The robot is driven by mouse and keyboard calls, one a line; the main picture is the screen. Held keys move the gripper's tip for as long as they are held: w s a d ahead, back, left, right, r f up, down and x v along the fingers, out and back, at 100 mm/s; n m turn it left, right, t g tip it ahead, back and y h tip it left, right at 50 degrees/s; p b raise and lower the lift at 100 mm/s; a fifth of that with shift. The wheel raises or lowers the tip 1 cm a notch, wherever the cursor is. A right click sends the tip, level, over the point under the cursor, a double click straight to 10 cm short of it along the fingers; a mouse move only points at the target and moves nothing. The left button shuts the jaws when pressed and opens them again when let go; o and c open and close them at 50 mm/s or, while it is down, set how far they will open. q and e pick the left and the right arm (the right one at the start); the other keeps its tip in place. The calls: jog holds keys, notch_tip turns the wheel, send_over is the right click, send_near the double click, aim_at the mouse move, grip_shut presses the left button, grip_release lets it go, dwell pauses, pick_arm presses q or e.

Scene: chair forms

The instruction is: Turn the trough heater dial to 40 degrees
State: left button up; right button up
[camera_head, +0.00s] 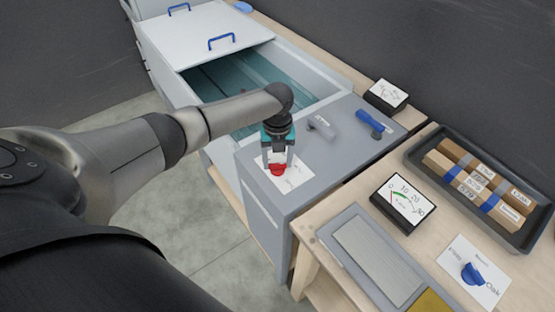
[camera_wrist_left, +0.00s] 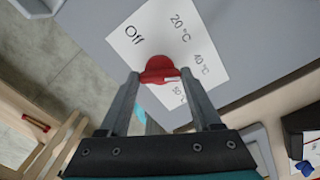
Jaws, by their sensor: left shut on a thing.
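The red trough heater dial (camera_head: 277,169) sits on a white card (camera_head: 297,172) on top of the grey cabinet beside the trough. In the left wrist view the dial (camera_wrist_left: 159,69) is between the fingertips of my left gripper (camera_wrist_left: 159,73), which is shut on it. The card (camera_wrist_left: 205,45) reads Off, 20 °C, 40 °C and a lower mark partly covered by a finger. A white mark shows on the dial's lower right; I cannot tell exactly which setting it meets. My left gripper (camera_head: 277,163) points down at the dial in the head view. My right gripper is not in view.
A grey lever (camera_head: 321,127) and a blue lever (camera_head: 372,122) stand on the cabinet. The open trough (camera_head: 235,85) lies behind my left arm. On the wooden bench are a gauge (camera_head: 402,203), a tray of labelled bars (camera_head: 530,232) and a blue dial (camera_head: 473,273).

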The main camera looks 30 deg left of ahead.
aim_at(278, 164)
pick_arm(q)
jog(key=o, duration=1.4)
notch_tip(278, 164, up, 15)
jog(key=shift+r+p, duration=0.15)
jog(key=shift+p, duration=0.7)
